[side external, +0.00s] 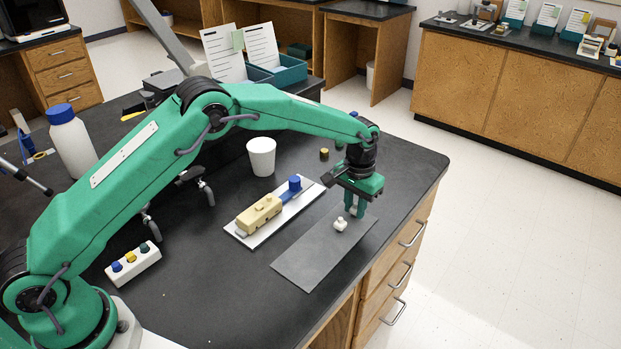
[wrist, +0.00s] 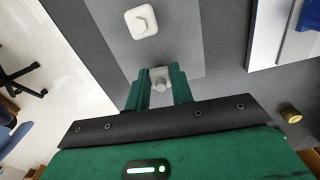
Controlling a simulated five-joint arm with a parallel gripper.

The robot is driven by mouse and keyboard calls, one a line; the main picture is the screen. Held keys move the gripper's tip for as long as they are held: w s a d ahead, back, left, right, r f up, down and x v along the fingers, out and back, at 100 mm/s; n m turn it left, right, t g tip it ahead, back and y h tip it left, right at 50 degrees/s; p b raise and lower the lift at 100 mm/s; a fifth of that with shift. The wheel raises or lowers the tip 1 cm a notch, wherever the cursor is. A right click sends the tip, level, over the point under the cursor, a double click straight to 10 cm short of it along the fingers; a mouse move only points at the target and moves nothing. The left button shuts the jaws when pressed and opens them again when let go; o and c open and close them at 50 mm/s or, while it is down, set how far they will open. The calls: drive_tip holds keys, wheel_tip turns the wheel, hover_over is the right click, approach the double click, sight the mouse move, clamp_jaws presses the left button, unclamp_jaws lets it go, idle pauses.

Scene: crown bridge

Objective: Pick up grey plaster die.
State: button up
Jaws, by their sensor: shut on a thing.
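My gripper (side external: 355,208) points down over the far end of the dark grey mat (side external: 305,262). In the wrist view its two green fingers (wrist: 158,88) are closed on the grey plaster die (wrist: 158,77), a small pale grey piece with a faceted stub. The fingers hide its sides. I cannot tell whether it touches the mat. A whiter piece with a faceted stub (side external: 340,224) stands apart on the mat, close to the gripper; it also shows in the wrist view (wrist: 142,21).
Left of the mat, a white plate (side external: 236,231) carries a beige model (side external: 260,212) and a blue stub (side external: 294,185). A small brass cylinder (side external: 324,154), a white cup (side external: 262,157) and a block with coloured pegs (side external: 133,263) stand on the black bench. The bench edge is close on the right.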

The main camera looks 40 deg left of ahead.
drive_tip(key=shift+r, duration=0.2)
drive_tip(key=shift+r, duration=0.6)
drive_tip(key=r, duration=0.3)
drive_tip(key=shift+s+d, duration=0.25)
drive_tip(key=shift+d, duration=0.1)
drive_tip(key=s+d+r, duration=0.6)
drive_tip(key=s+d, duration=0.1)
drive_tip(key=s, duration=0.1)
drive_tip(key=shift+d+r, duration=0.15)
drive_tip(key=shift+r, duration=0.1)
